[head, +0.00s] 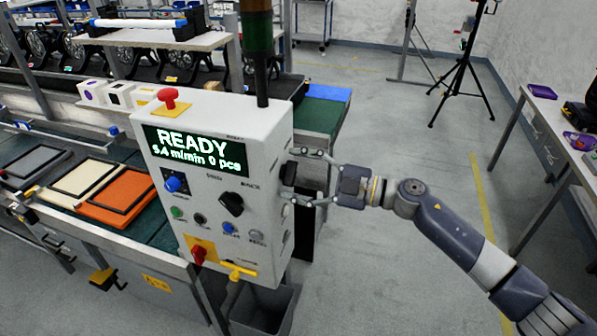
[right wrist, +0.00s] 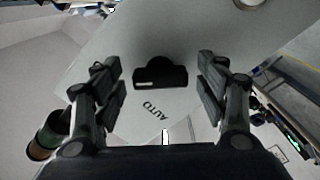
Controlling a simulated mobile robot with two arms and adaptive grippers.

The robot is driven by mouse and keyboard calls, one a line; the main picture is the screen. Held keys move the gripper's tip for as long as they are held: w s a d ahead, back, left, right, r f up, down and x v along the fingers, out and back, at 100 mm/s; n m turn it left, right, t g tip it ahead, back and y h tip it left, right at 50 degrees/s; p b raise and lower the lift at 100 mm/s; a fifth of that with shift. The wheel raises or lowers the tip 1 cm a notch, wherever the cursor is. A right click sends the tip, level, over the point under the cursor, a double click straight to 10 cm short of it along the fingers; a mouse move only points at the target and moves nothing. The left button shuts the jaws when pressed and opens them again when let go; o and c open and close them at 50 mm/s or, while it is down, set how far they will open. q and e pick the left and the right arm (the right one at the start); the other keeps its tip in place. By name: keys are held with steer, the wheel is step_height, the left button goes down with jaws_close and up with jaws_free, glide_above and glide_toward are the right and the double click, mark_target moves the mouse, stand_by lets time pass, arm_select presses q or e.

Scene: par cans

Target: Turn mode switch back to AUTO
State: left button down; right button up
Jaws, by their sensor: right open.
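The mode switch (right wrist: 160,75) is a black knob with a bar-shaped handle in the right wrist view. It sits on a pale panel, and its bar lies across the picture. The printed word AUTO (right wrist: 155,111) is just below it, upside down and tilted. My right gripper (head: 297,177) is open at the right side of the white control box (head: 270,130). In the right wrist view its two fingers stand on either side of the switch, with a gap on each side. In the head view I cannot make out this switch clearly. My left gripper is not in view.
The box's front has a lit READY display (head: 193,148), a black rotary knob (head: 231,203), several buttons and a red mushroom button (head: 168,97) on top. A grey bin (head: 262,308) stands below. A conveyor with trays is at left.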

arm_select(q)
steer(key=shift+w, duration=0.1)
arm_select(e)
steer(key=c, duration=0.8)
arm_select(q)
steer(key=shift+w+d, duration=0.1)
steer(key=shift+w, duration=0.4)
arm_select(e)
steer(key=shift+c, duration=1.2)
arm_select(q)
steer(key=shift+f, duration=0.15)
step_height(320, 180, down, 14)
steer(key=b, duration=1.3)
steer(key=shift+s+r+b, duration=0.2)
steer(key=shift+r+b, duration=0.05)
steer(key=shift+b, duration=0.15)
arm_select(e)
steer(key=shift+n, duration=8)
